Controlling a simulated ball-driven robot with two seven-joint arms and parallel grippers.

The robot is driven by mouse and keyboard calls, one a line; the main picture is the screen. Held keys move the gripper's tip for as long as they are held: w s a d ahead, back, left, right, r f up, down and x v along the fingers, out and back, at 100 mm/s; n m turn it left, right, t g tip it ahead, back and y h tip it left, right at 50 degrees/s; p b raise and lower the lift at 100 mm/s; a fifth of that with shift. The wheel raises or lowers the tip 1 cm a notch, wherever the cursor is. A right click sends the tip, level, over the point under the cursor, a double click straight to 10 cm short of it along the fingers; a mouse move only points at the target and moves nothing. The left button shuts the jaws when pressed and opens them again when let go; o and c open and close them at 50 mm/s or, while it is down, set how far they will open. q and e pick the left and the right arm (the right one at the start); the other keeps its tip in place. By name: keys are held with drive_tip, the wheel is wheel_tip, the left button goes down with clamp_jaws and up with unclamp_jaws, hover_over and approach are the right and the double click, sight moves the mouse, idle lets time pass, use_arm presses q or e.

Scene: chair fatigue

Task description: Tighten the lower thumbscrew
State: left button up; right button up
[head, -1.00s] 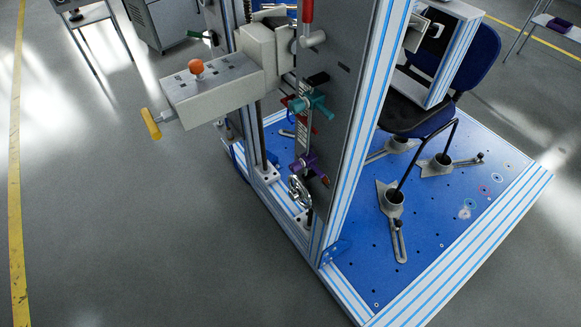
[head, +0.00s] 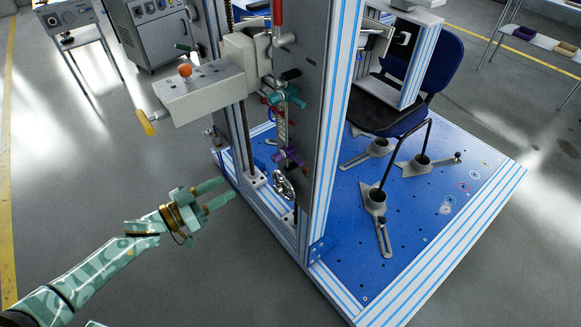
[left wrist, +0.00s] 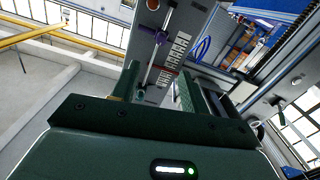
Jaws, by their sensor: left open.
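The lower thumbscrew appears to be the purple one (head: 291,158), on the front of the grey upright plate, below a teal thumbscrew (head: 286,96). In the left wrist view a purple knob (left wrist: 160,36) shows on the plate, beyond the fingers. My left gripper (head: 228,191) is open and empty, its fingers apart. In the head view it is left of and lower than the purple thumbscrew, clear of the frame. The left wrist view also shows its two fingers (left wrist: 157,92) with a gap between them. My right gripper is not in view.
A chair (head: 397,108) stands on the blue base plate (head: 340,235), behind the profile post (head: 331,130). A grey arm with an orange knob (head: 185,70) and a yellow handle (head: 145,122) juts out left above my gripper. A metal ring (head: 284,184) hangs below the purple thumbscrew.

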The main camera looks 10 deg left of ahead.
sight(273, 160)
use_arm(q)
drive_tip(key=shift+n, duration=0.4)
drive_tip(key=b+x, duration=0.1)
drive_tip(key=x, duration=0.6)
drive_tip(key=b+x, duration=0.2)
drive_tip(key=x, duration=0.6)
drive_tip(key=shift+w+f, duration=0.25)
drive_tip(key=shift+w+d+b, duration=0.25)
drive_tip(key=shift+w+b, duration=0.05)
drive_tip(key=shift+w, duration=0.05)
drive_tip(key=shift+r, duration=0.1)
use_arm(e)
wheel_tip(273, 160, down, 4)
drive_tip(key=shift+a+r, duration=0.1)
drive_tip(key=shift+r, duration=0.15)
use_arm(q)
drive_tip(key=shift+c, duration=0.4)
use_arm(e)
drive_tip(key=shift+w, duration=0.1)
use_arm(q)
clamp_jaws()
